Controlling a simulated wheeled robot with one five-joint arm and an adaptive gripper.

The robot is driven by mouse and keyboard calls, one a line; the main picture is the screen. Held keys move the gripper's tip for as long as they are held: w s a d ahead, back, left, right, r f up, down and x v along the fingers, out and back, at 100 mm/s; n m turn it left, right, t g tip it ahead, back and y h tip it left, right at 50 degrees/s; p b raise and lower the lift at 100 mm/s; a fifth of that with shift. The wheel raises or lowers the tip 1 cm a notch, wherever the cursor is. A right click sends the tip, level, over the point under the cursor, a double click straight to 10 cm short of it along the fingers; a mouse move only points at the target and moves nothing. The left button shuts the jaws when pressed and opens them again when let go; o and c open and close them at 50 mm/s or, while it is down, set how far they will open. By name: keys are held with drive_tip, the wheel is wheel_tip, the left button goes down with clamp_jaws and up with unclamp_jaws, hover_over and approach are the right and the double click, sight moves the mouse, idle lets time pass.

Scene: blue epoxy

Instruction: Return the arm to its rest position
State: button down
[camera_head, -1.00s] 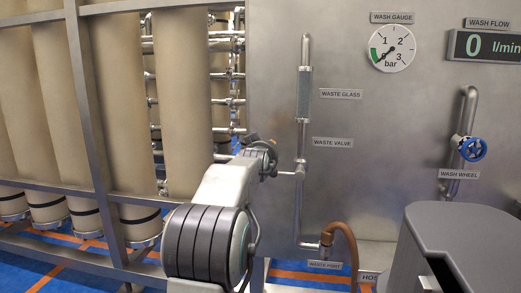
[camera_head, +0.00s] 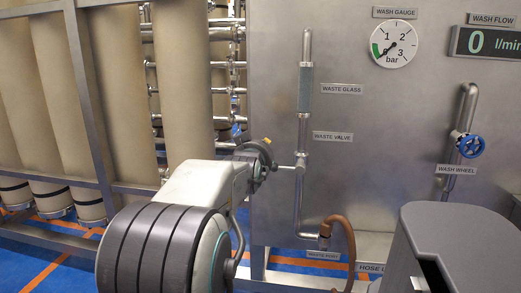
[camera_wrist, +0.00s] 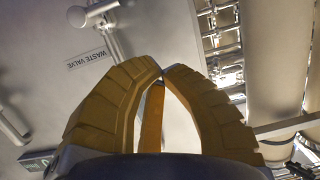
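My arm reaches toward the steel panel in the head view, and its wrist (camera_head: 255,158) stands left of the waste valve (camera_head: 300,165). The valve's short stub points left toward the wrist; I cannot tell the gap in depth. In the wrist view the two yellow fingers of my gripper (camera_wrist: 162,75) curve in and their tips meet. An orange strip shows between the fingers; I cannot tell what it is. The fingers are mostly hidden in the head view. The WASTE VALVE label (camera_wrist: 86,60) appears upside down beyond the fingers in the wrist view.
The steel panel (camera_head: 400,130) carries a wash gauge (camera_head: 394,44), a flow display reading 0 (camera_head: 488,42) and a blue wash wheel (camera_head: 471,146). A brown hose (camera_head: 348,240) hangs at the waste port. Tan columns (camera_head: 182,90) stand behind a frame at left.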

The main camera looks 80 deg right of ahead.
idle(0.8)
drive_tip(key=w+a+r+n+t+y+p, duration=0.2)
drive_tip(key=w+a+p, duration=0.3)
drive_tip(key=w, duration=0.4)
drive_tip(key=w+a+r+n+t+y+p, duration=0.1)
drive_tip(key=w+a+n+t+y+p, duration=0.15)
drive_tip(key=w+a, duration=0.5)
drive_tip(key=w+a+r+n+t+y+p, duration=0.1)
drive_tip(key=w+a+n+y+p, duration=0.1)
drive_tip(key=w+a+p, duration=0.35)
drive_tip(key=w+a+n+t+y+p, duration=0.1)
drive_tip(key=w+a+n+y+p, duration=0.15)
drive_tip(key=a, duration=0.55)
drive_tip(key=a+r+n+y+p, duration=0.2)
drive_tip(key=a+n+y+p, duration=0.3)
drive_tip(key=a, duration=1)
drive_tip(key=s+a+n+g+p, duration=0.2)
drive_tip(key=s+a+p, duration=0.2)
drive_tip(key=a, duration=0.3)
drive_tip(key=s+a+n+g+y+p, duration=0.1)
drive_tip(key=s+a+n+p, duration=0.1)
drive_tip(key=s+a, duration=0.3)
drive_tip(key=shift+a+r+g+y+p, duration=0.3)
drive_tip(key=shift+a+r+g+p, duration=0.1)
drive_tip(key=shift+a+p, duration=0.5)
